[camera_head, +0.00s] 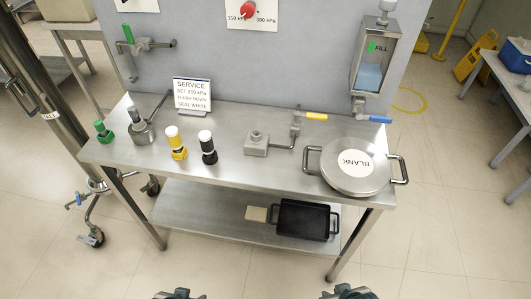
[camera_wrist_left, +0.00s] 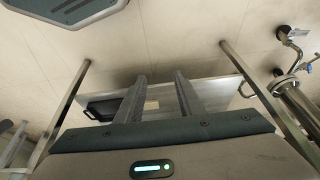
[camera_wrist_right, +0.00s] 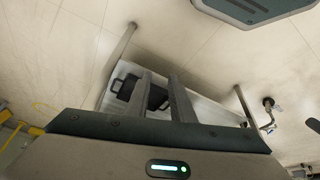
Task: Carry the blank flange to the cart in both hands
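The blank flange (camera_head: 337,177) is a round grey metal disc with a white label reading BLANK and a bar handle on each side. It lies flat at the right end of the steel bench (camera_head: 225,172). My left gripper (camera_head: 180,294) and right gripper (camera_head: 350,292) show only at the bottom edge of the head view, in front of the bench and apart from the flange. In the left wrist view (camera_wrist_left: 159,78) and the right wrist view (camera_wrist_right: 160,77) the fingers stand apart with nothing between them. I cannot identify the cart for certain.
A fill container (camera_head: 375,62) with a blue-handled valve (camera_head: 374,119) stands just behind the flange. A small fitting with a yellow-handled valve (camera_head: 316,116) is to its left. The lower shelf holds a black tray (camera_head: 303,220).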

